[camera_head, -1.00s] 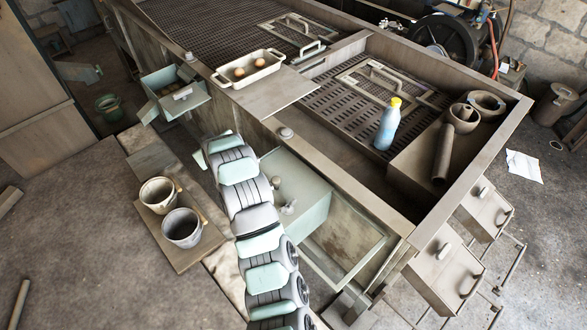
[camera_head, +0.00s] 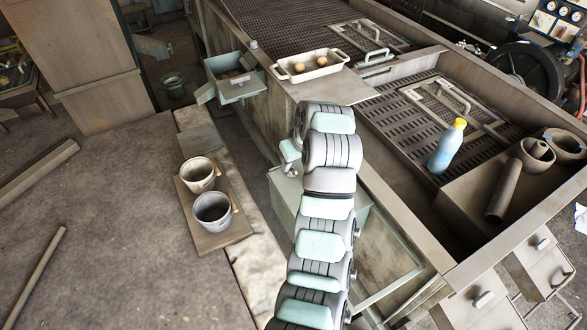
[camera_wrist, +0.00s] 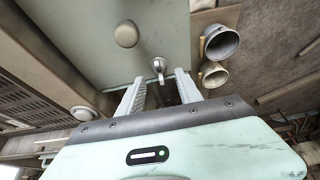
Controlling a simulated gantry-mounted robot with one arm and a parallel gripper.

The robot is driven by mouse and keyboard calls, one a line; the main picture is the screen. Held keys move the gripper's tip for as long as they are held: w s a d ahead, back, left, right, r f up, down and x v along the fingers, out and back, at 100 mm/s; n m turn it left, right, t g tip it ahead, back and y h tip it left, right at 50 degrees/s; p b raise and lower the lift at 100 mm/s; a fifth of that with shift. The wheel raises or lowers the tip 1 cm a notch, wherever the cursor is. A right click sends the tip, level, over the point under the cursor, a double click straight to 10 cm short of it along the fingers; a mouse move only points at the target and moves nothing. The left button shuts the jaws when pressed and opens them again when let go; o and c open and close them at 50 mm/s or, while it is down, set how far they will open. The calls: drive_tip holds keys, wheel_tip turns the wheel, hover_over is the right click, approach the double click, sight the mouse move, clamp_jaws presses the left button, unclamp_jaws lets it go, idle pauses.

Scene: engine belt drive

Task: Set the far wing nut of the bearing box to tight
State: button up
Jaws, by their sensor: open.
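The bearing box seems to be the pale green box (camera_head: 283,197) on the side of the long bench, partly hidden behind my arm in the head view. In the wrist view its pale green face (camera_wrist: 90,35) bears a round knob (camera_wrist: 127,34) and a small metal fitting (camera_wrist: 158,66) that looks like a wing nut. I cannot tell for sure whether this is the far one. My gripper (camera_wrist: 159,85) is open, its two fingers pointing at the box. The fitting lies between and just beyond the fingertips, with no contact visible.
Two pots (camera_head: 204,190) stand on a board left of the box and show in the wrist view. A white tray (camera_head: 307,66) with brown eggs sits on the bench. An open green drawer (camera_head: 237,86) juts out farther back.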

sight(292, 169)
drive_tip(key=shift+x, duration=2.35)
drive_tip(key=shift+w, duration=0.1)
clamp_jaws()
